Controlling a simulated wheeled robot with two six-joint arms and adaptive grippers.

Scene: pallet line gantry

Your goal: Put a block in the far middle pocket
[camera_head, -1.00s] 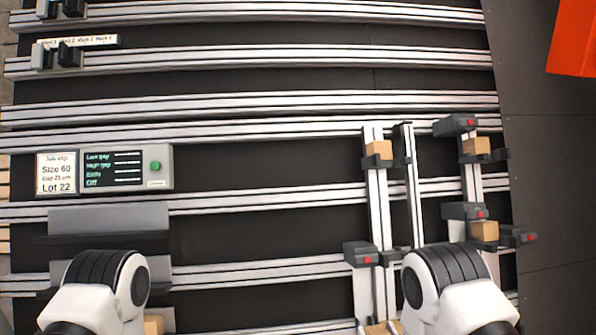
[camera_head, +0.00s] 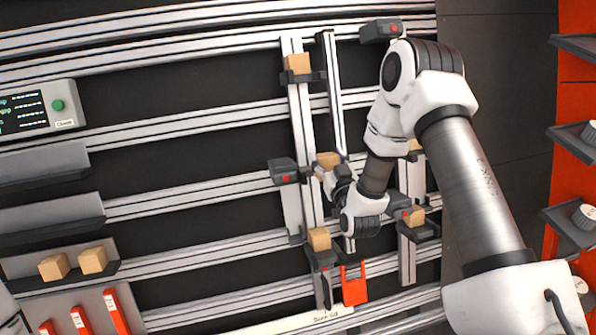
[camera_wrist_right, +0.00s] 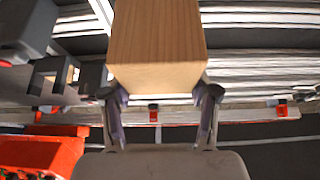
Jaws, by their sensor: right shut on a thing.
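My right gripper (camera_head: 331,172) is shut on a light wooden block (camera_head: 328,160), beside the left upright rail. In the right wrist view the held block (camera_wrist_right: 157,45) fills the upper middle between the two fingers (camera_wrist_right: 160,110). Another block (camera_head: 297,63) sits in a dark holder at the far end of the left rail, and one (camera_head: 319,238) sits near its close end. A further block (camera_head: 414,215) sits on the right rail, partly behind my right arm. I cannot tell which holder is the far middle pocket. My left gripper is out of view.
Two loose blocks (camera_head: 92,260) lie on a grey shelf (camera_head: 20,282) at left. A red bracket (camera_head: 354,284) stands close in front. A red rack (camera_head: 572,100) with dark shelves stands at right.

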